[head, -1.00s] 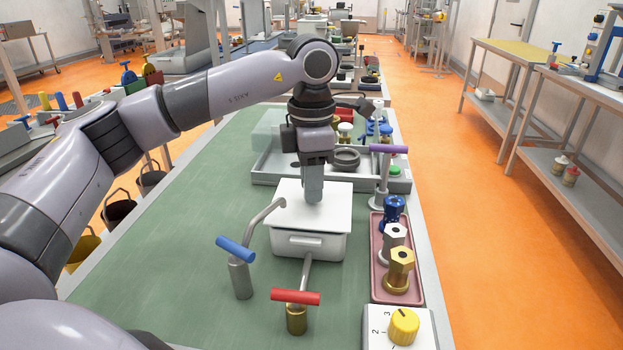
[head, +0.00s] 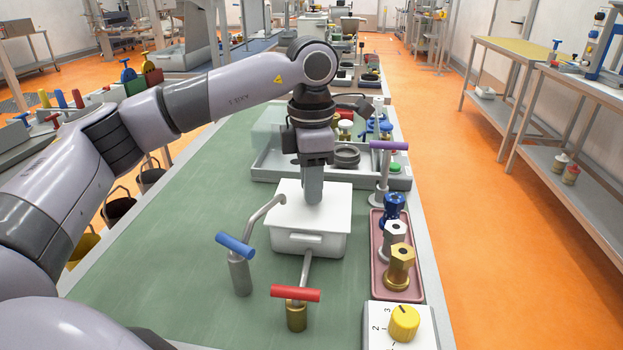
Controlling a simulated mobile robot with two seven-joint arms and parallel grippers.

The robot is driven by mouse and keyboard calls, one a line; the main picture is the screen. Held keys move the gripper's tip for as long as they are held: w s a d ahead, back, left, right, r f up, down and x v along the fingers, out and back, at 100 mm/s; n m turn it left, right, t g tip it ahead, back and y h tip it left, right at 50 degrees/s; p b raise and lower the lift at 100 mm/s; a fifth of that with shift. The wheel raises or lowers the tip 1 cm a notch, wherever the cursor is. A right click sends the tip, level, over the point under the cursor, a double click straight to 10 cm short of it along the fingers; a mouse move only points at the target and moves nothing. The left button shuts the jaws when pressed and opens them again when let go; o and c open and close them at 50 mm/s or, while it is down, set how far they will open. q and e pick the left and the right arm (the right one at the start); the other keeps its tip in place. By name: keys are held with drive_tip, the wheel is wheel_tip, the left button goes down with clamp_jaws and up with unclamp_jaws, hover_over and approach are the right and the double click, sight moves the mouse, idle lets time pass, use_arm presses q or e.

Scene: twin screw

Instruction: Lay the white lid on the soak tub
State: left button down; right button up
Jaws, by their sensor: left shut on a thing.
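The white lid (head: 335,198) lies flat over the top of the white soak tub (head: 325,243), lined up with its rim as far as I can see. Whether it is fully seated all round is hard to tell. My left gripper (head: 313,197) points straight down at the middle of the lid and is shut on it. The fingers hide the part they grip. The tub's front wall with its handle shows below the lid. My right gripper is not in view.
A blue-handled tool (head: 236,246) with a bent rod reaches the lid's left edge in the picture. A red-handled tool (head: 296,294) stands in front. A pink tray (head: 376,283) with hex fittings and a purple-handled tool (head: 388,147) are at right. A grey tray (head: 265,172) lies behind.

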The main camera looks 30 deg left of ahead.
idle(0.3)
use_arm(q)
drive_tip(key=shift+c, duration=1.6)
unclamp_jaws()
drive_tip(key=shift+r+p, duration=2.85)
drive_tip(key=shift+r, duration=0.7)
